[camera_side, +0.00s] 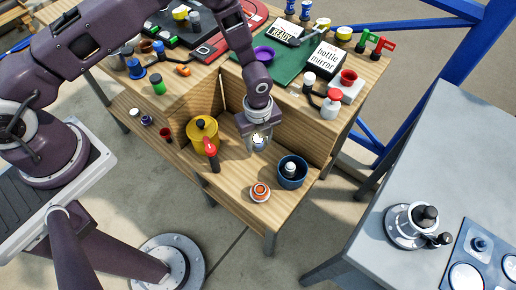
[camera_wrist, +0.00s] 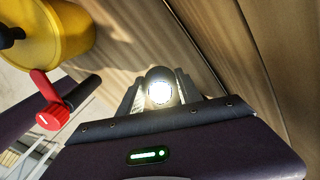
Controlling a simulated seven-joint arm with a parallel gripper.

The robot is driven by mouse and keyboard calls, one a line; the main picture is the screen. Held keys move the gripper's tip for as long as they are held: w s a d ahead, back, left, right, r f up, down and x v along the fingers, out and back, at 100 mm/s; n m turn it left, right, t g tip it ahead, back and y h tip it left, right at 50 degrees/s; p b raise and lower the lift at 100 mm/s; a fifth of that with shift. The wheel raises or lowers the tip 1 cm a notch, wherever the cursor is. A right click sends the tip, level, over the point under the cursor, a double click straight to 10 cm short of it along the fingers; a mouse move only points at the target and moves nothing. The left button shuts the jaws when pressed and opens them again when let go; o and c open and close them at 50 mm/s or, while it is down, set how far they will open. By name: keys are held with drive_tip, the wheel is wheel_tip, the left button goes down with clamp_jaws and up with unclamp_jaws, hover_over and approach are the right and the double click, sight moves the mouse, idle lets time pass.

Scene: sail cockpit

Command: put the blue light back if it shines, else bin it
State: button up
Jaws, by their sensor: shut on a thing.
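My gripper (camera_side: 258,143) is low in the recessed bay of the wooden bench. It is shut on a small light (camera_side: 259,138). In the wrist view the light (camera_wrist: 160,91) sits between the two fingers of my gripper (camera_wrist: 160,98), with its round face glowing bright white. The glare and the fingers hide most of its body, and its blue colour cannot be made out. Whether it touches the bay floor I cannot tell. A dark blue open tub (camera_side: 292,181) stands just right of my gripper with a white-topped thing inside.
A yellow pot (camera_side: 203,131) and a red-headed black-handled thing (camera_side: 211,153) stand left of my gripper. An orange-and-white round thing (camera_side: 260,191) lies near the front edge. Wooden walls (camera_side: 300,135) close the bay behind. The upper bench is crowded with small objects.

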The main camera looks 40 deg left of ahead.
sight(258, 148)
drive_tip(key=shift+f, duration=1.9)
drive_tip(key=o, duration=1.4)
drive_tip(key=shift+f, duration=0.15)
drive_tip(key=shift+c, duration=0.2)
wheel_tip(258, 148, up, 12)
drive_tip(key=shift+r, duration=0.25)
